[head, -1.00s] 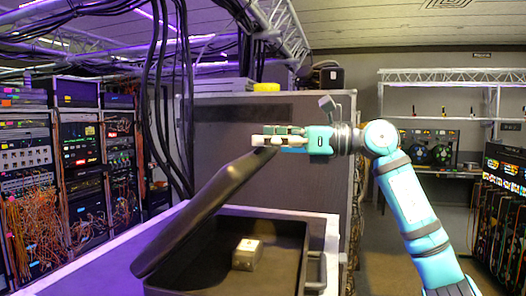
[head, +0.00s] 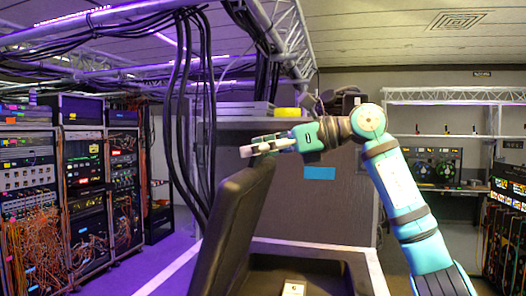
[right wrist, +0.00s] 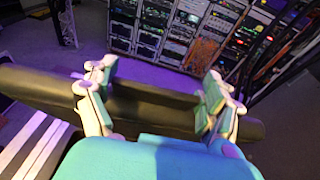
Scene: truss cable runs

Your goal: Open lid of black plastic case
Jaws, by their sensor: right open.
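The black plastic case's lid (head: 236,222) stands steeply raised on the left side of the case in the head view. The case's open base (head: 318,262) is below it, with a small pale box (head: 294,288) inside, cut by the frame's lower edge. My right gripper (head: 258,147) is at the lid's top edge, its fingers pointing left. In the right wrist view my right gripper (right wrist: 160,75) is open, and the dark lid (right wrist: 155,112) runs across between and beneath its spread fingers. I cannot tell whether they touch it. My left gripper is not in view.
A grey cabinet (head: 340,205) with a blue label stands behind the case. Black cables (head: 190,110) hang from the truss (head: 290,40) close left of the gripper. Equipment racks (head: 70,190) line the left. Purple-lit floor is open between racks and case.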

